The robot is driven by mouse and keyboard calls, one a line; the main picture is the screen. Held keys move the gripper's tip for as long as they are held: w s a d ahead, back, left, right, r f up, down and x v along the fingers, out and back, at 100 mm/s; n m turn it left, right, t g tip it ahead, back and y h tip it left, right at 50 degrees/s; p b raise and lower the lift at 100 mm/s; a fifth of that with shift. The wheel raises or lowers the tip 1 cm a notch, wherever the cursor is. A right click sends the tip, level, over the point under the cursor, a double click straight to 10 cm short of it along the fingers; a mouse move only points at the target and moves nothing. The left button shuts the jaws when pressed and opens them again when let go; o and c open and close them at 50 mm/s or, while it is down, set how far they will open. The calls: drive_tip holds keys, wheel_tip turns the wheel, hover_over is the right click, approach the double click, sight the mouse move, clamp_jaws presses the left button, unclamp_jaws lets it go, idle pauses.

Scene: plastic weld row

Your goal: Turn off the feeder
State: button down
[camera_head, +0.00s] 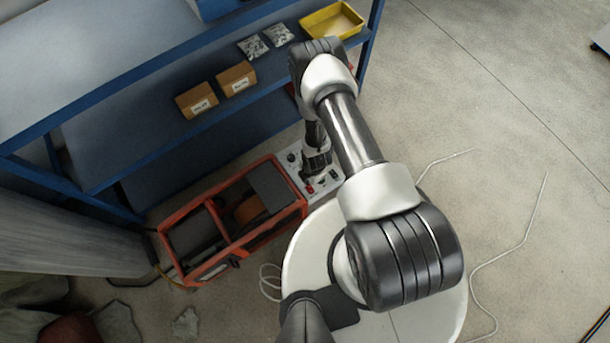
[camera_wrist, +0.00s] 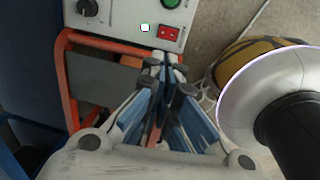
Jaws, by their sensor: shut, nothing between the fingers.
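The feeder is an orange-framed machine (camera_head: 292,218) on the floor, with a pale control panel (camera_head: 328,188) at its right end. In the wrist view the panel (camera_wrist: 119,17) carries a red rocker switch (camera_wrist: 168,33), a small pale square with a green edge (camera_wrist: 145,27), a black knob (camera_wrist: 87,7) and part of a green knob (camera_wrist: 171,2). My gripper (camera_wrist: 166,60) is shut and empty, its tips just below the red switch in the picture. Whether they touch the panel cannot be told. In the head view my wrist and gripper (camera_head: 317,170) cover part of the panel.
A blue shelf unit (camera_head: 100,110) stands behind the feeder. It bears two cardboard boxes (camera_head: 197,100), two small bags (camera_head: 253,47) and a yellow tray (camera_head: 332,21). A pale cable (camera_head: 486,265) lies on the floor at right. Open floor (camera_head: 500,120) lies right of my arm.

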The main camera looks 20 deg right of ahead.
drive_tip(key=shift+s+f, duration=0.2)
drive_tip(key=b, duration=0.6)
approach(310, 189)
drive_tip(key=f, duration=0.2)
drive_tip(key=a+f, duration=0.1)
drive_tip(key=f, duration=0.1)
drive_tip(key=w+f, duration=0.1)
drive_tip(key=f, duration=0.1)
drive_tip(key=shift+w+a+f, duration=0.1)
drive_tip(key=shift+a+f, duration=0.2)
drive_tip(key=shift+a, duration=0.1)
